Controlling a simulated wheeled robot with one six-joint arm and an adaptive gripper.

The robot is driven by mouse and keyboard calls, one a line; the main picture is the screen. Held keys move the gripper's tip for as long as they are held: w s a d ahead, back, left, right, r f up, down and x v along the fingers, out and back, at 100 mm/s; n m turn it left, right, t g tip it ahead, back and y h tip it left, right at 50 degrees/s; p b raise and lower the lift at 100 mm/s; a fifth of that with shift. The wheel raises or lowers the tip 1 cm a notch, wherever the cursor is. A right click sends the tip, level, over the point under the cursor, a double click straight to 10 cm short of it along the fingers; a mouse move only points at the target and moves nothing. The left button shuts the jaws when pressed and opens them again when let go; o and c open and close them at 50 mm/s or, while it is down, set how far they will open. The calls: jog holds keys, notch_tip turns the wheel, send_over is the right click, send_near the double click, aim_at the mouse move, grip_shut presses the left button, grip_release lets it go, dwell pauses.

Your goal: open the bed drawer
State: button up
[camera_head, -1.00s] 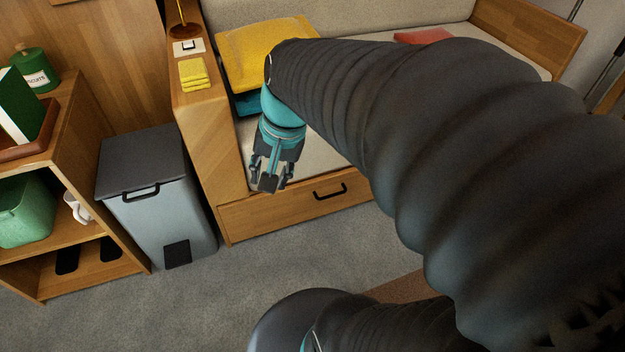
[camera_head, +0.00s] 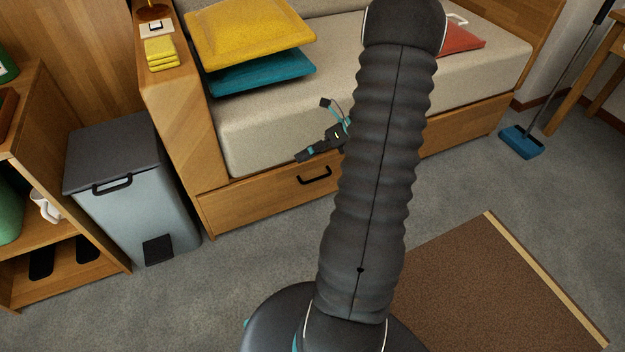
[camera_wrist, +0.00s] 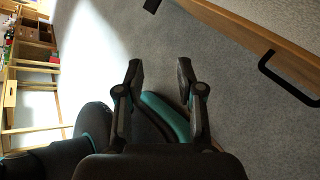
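The bed drawer (camera_head: 260,205) is a wooden front under the bench bed, and it looks shut. Its black bar handle (camera_head: 314,175) shows just left of my arm in the head view. In the wrist view the drawer front (camera_wrist: 245,32) runs across the upper right, with the handle (camera_wrist: 287,78) at the right edge. My gripper (camera_head: 311,128) is above and near the handle in the head view, partly hidden by my arm.
A grey bin (camera_head: 130,190) stands left of the bed, beside a wooden shelf (camera_head: 70,200). Yellow and teal cushions (camera_head: 250,35) lie on the mattress (camera_head: 475,75). A brown mat (camera_head: 490,290) lies at lower right.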

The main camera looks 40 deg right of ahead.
jog(key=s+d+f+m+t+b, duration=0.15)
jog(key=d+f+m+t, duration=0.25)
jog(key=d+f+m, duration=0.5)
jog(key=m+t+h+b, duration=0.1)
jog(key=m+t+h, duration=0.1)
jog(key=m+t, duration=0.4)
send_near(317, 179)
jog(key=shift+m+g, duration=0.5)
jog(key=shift+g, duration=0.2)
jog(key=x, duration=0.7)
jog(key=r+x, duration=0.1)
jog(key=x, duration=0.2)
jog(key=shift+w+a+b, duration=0.1)
jog(key=shift+w+b, duration=0.3)
jog(key=shift+w, duration=0.05)
grip_shut()
